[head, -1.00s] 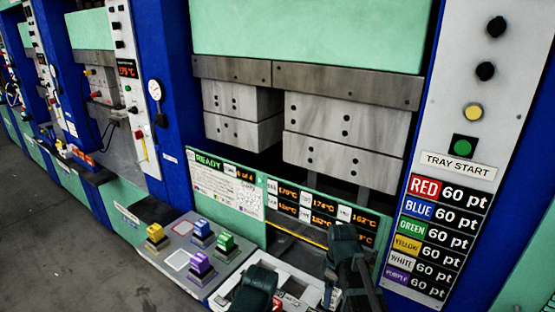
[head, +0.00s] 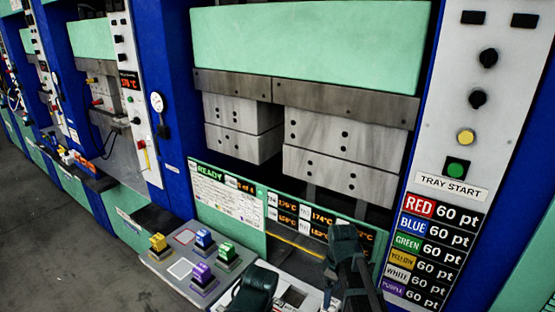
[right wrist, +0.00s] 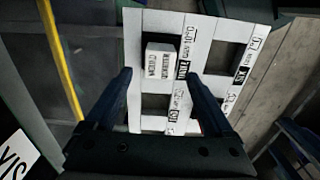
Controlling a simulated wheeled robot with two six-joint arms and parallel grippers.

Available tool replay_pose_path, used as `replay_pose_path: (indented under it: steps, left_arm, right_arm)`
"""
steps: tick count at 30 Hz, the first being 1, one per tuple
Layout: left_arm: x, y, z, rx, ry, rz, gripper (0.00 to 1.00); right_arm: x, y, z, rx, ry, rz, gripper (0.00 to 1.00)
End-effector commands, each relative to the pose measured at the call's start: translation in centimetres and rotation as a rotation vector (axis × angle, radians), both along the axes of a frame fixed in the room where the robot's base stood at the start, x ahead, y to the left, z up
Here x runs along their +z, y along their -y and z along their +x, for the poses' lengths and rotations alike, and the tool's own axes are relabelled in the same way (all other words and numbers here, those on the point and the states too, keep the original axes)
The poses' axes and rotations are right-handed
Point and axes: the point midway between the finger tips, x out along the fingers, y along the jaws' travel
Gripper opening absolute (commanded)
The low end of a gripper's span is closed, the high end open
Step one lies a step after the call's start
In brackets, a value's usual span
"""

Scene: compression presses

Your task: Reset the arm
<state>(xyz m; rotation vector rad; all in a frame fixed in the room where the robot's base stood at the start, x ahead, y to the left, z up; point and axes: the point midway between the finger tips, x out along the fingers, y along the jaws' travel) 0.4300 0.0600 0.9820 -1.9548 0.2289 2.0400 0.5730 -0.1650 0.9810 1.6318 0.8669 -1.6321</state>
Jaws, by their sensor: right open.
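My right gripper (right wrist: 158,78) is open, with its two dark fingers apart above a white slotted tray (right wrist: 151,20). A white block (right wrist: 160,62) with black print lies on the tray between the fingertips in the right wrist view, and I see no finger touching it. In the head view my right arm comes up at the bottom, beside the white tray (head: 296,296), and its fingers are hard to make out. Another dark arm part of mine is at the bottom edge. My left gripper is not visible.
A grey panel (head: 150,262) holds yellow (head: 158,242), blue (head: 204,239), green (head: 226,254) and purple (head: 202,275) blocks. Grey press plates (head: 340,135) hang above. A control panel with a green button (head: 457,168) stands at right. Open floor lies left.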

Motion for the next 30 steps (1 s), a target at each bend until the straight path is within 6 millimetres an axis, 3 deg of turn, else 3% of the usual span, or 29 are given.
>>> replay_pose_path:
  steps: [1, 8, 20, 30]
  left_arm:
    - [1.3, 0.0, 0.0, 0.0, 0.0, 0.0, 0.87]
    - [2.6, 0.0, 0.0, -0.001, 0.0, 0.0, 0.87]
    - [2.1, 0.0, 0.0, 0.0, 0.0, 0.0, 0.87]
    - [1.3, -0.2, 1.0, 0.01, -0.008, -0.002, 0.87]
  right_arm:
    - [1.3, 0.0, 0.0, 0.0, 0.0, 0.0, 0.87]
    - [2.6, 0.0, 0.0, 0.0, 0.0, 0.0, 0.87]
    - [2.1, -0.1, -0.4, -0.001, 0.0, 0.0, 0.87]
    - [1.3, -0.5, -3.5, -0.019, -0.013, 0.003, 0.87]
